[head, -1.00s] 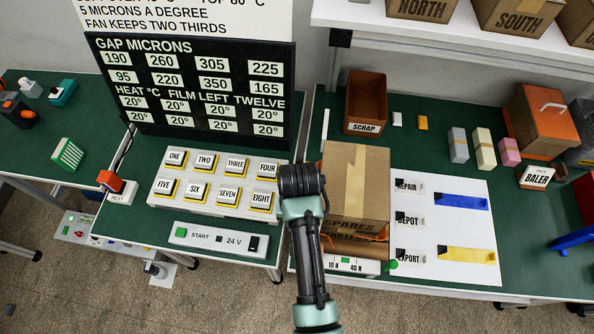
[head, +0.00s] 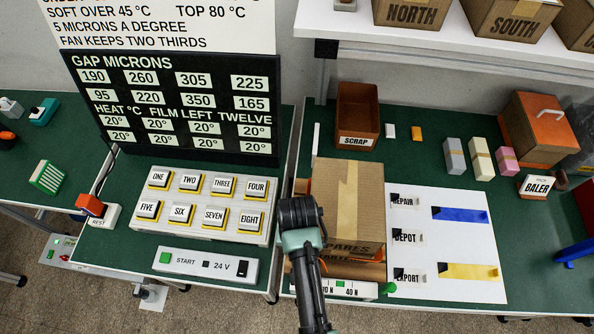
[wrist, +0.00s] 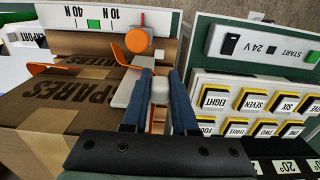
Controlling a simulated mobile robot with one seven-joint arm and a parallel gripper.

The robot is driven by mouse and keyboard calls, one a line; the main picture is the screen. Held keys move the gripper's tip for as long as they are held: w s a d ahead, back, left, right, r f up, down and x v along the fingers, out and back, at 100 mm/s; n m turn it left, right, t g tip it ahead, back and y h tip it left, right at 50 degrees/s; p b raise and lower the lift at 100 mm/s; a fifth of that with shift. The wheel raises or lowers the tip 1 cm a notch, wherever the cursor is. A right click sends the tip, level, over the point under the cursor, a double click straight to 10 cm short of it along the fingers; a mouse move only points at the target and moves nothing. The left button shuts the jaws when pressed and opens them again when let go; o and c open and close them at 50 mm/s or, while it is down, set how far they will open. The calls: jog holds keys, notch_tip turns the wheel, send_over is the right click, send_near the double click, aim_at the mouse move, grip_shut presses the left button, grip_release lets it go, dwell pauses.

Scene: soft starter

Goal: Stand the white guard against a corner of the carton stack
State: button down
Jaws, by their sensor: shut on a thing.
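The carton stack (head: 332,200) stands on the right bench, a carton marked SPARES on top; it also shows in the wrist view (wrist: 35,115). My gripper (wrist: 160,85) is at the stack's front left corner, pointing down; in the head view my wrist (head: 300,212) hides its fingers. The two blue fingers are shut on a pale piece (wrist: 160,90) that looks like the white guard. Its lower end and any contact with the cartons cannot be made out. Another thin white strip (head: 316,138) shows behind the stack, left of the scrap bin.
The numbered button panel (head: 205,205) is left of the stack. A white sheet (head: 440,215) lies right. The scrap bin (head: 357,110) stands behind.

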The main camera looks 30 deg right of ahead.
jog(key=shift+a, duration=0.1)
jog(key=c, duration=0.6)
grip_release()
jog(key=shift+r, duration=0.1)
jog(key=shift+r+p, duration=0.6)
jog(key=shift+r, duration=5.85)
